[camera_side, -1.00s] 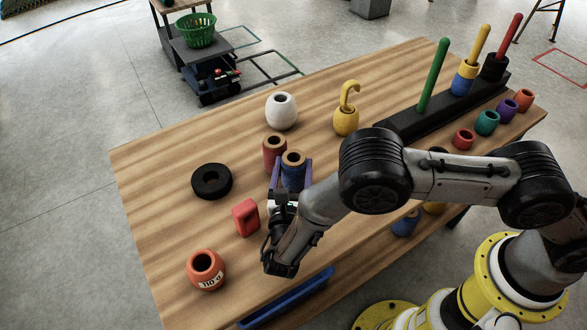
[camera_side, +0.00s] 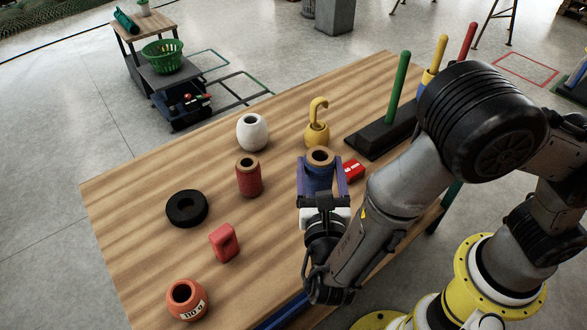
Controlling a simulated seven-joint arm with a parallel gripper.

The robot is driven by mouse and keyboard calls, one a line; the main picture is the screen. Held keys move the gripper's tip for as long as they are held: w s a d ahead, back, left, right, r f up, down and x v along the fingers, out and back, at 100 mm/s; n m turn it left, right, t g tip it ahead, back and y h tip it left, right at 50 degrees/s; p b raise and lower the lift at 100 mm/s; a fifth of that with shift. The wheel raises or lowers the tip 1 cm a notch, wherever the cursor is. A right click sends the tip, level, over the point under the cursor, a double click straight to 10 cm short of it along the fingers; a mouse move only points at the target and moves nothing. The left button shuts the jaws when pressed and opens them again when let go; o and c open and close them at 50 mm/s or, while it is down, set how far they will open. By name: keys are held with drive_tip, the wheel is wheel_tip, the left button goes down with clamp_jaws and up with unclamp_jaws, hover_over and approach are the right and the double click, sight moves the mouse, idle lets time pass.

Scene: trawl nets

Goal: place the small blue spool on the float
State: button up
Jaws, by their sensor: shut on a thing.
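The blue spool (camera_side: 318,178) has a tan top rim and stands upright between the fingers of my gripper (camera_side: 321,183), which is shut on it. Its lower end is hidden by my gripper, so I cannot tell how high it is above the table. Several float-like round bodies are in view: a white one (camera_side: 252,133) with a dark hole at the back, an orange one (camera_side: 187,300) with lettering at the front left, and a yellow one (camera_side: 317,136) with a hook behind the spool. I cannot tell which is the float meant. My gripper is apart from all of them.
A red spool (camera_side: 249,179) stands left of the blue one. A black ring (camera_side: 187,208) and a red block (camera_side: 224,243) lie on the left of the wooden table (camera_side: 130,235). A black peg rack (camera_side: 378,138) stands at the right.

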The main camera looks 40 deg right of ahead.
drive_tip(key=shift+s+d+r, duration=0.15)
drive_tip(key=shift+s+r, duration=0.05)
drive_tip(key=shift+s, duration=0.2)
drive_tip(key=shift+s+d+r, duration=0.15)
drive_tip(key=shift+s, duration=0.25)
drive_tip(key=shift+w+a+f+n+t+y, duration=0.1)
drive_tip(key=shift+a+f+n+t+y, duration=0.1)
drive_tip(key=shift+n+t+y, duration=0.1)
drive_tip(key=w+a+r+n+t+y, duration=0.2)
drive_tip(key=w+y, duration=0.2)
drive_tip(key=w, duration=0.2)
drive_tip(key=w+a+r+n+t+y, duration=0.1)
drive_tip(key=w+a+r+n+y, duration=0.15)
drive_tip(key=w, duration=0.45)
drive_tip(key=w+d+r, duration=0.6)
drive_tip(key=d, duration=0.5)
drive_tip(key=shift+m+h, duration=0.25)
drive_tip(key=shift+h, duration=0.1)
drive_tip(key=shift+w+a+f, duration=0.4)
drive_tip(key=shift+w+f, duration=1.7)
drive_tip(key=shift+w, duration=0.2)
drive_tip(key=shift+w+a+f, duration=0.4)
drive_tip(key=shift+w+f, duration=1.7)
drive_tip(key=shift+w, duration=0.15)
drive_tip(key=shift+w+a+f, duration=0.4)
drive_tip(key=shift+w+f, duration=1.7)
drive_tip(key=shift+w, duration=0.2)
